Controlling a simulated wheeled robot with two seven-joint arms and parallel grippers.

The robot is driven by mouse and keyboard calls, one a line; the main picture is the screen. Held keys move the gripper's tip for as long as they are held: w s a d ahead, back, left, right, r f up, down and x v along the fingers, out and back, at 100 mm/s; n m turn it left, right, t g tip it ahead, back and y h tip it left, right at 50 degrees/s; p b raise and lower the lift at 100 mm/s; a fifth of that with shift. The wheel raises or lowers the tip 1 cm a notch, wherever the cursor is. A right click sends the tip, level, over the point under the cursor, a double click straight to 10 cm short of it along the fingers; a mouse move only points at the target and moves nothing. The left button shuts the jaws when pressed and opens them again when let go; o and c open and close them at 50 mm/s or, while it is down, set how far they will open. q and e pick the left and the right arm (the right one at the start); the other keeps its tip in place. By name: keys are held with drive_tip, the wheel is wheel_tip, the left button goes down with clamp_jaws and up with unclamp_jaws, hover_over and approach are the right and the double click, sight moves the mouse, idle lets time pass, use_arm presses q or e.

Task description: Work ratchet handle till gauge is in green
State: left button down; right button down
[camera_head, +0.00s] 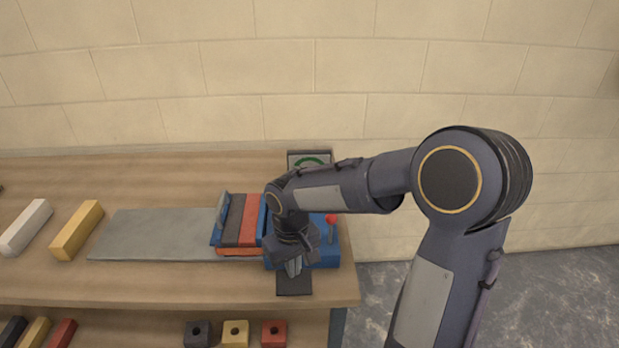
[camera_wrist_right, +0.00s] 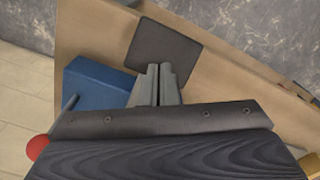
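A blue ratchet body (camera_head: 326,250) stands at the right end of the bench; its side also shows in the wrist view (camera_wrist_right: 95,88). Its thin handle ends in a red ball knob (camera_head: 331,219), which is also at the left of the wrist view (camera_wrist_right: 37,147). The gauge (camera_head: 309,159) is behind my right arm; a green arc shows, but its needle cannot be read. My right gripper (camera_head: 293,268) points down by the front of the blue body, above a dark pad. Its fingers (camera_wrist_right: 157,84) are together with nothing between them, apart from the handle. My left gripper is out of view.
Blue, dark and red slabs (camera_head: 238,222) stand side by side on a grey plate (camera_head: 155,235). A dark pad (camera_head: 295,286) lies at the bench's front edge. White (camera_head: 26,228) and yellow (camera_head: 77,230) bars lie left. Several blocks sit on a lower shelf.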

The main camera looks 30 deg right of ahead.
wheel_tip(320, 180, up, 13)
drive_tip(key=p, duration=1)
drive_tip(key=shift+f+p, duration=0.15)
drive_tip(key=shift+p, duration=0.2)
drive_tip(key=shift+s+f, duration=0.1)
drive_tip(key=shift+f+b, duration=3.05)
drive_tip(key=shift+f, duration=0.75)
drive_tip(key=shift+r+p, duration=0.7)
wheel_tip(320, 180, up, 6)
drive_tip(key=p, duration=0.5)
drive_tip(key=shift+r, duration=0.15)
